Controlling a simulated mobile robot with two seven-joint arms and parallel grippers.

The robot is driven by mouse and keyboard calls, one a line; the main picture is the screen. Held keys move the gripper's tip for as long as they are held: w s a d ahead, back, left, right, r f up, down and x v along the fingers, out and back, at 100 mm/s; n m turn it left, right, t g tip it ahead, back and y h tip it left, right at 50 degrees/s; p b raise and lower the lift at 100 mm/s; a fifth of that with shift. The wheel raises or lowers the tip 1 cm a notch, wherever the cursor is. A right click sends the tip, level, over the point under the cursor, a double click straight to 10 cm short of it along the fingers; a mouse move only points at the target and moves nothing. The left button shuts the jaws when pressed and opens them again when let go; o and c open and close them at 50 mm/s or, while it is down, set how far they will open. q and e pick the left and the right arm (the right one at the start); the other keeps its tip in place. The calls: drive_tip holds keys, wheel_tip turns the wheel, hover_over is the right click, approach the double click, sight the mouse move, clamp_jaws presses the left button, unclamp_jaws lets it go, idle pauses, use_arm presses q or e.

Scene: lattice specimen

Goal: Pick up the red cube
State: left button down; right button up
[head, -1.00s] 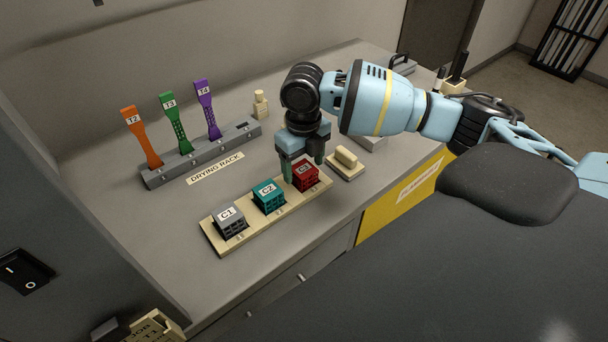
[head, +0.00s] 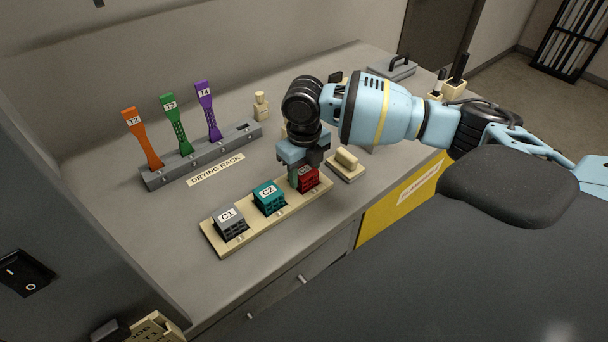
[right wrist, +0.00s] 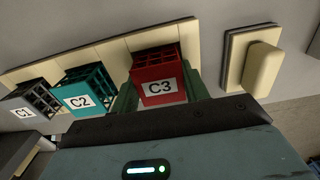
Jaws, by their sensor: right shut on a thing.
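The red cube (head: 309,181), a lattice block labelled C3, is at the right end of the cream tray (head: 243,238). In the right wrist view the red cube (right wrist: 157,78) sits between the green fingers of my right gripper (right wrist: 160,95), one on each side. My right gripper (head: 304,172) is shut on the red cube from above. The cube appears on or just above its place; I cannot tell if there is a gap. My left gripper is not in view.
A teal cube C2 (head: 269,198) and a grey cube C1 (head: 230,221) share the tray. A cream block on a pad (head: 346,163) stands close to the right. Behind is a grey drying rack (head: 200,158) with orange, green and purple specimens.

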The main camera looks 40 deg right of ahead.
sight(303, 175)
drive_tip(key=shift+r, duration=0.15)
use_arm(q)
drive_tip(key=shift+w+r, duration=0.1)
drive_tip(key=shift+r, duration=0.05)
use_arm(e)
wheel_tip(303, 175, up, 10)
drive_tip(key=shift+f, duration=0.15)
idle(0.3)
drive_tip(key=m, duration=0.2)
drive_tip(key=s+a+m, duration=0.1)
drive_tip(key=m, duration=0.1)
drive_tip(key=shift+f, duration=0.25)
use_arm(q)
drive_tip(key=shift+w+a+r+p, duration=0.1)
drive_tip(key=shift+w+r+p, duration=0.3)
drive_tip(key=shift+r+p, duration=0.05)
use_arm(e)
drive_tip(key=s+a+f+m, duration=0.1)
drive_tip(key=s+a+m, duration=0.2)
drive_tip(key=m, duration=1.3)
drive_tip(key=s+a+f+m, duration=0.2)
drive_tip(key=s+a+m, duration=0.2)
drive_tip(key=m, duration=1.3)
drive_tip(key=shift+s+a+f, duration=0.15)
drive_tip(key=shift+s+a, duration=0.1)
drive_tip(key=shift+s, duration=1)
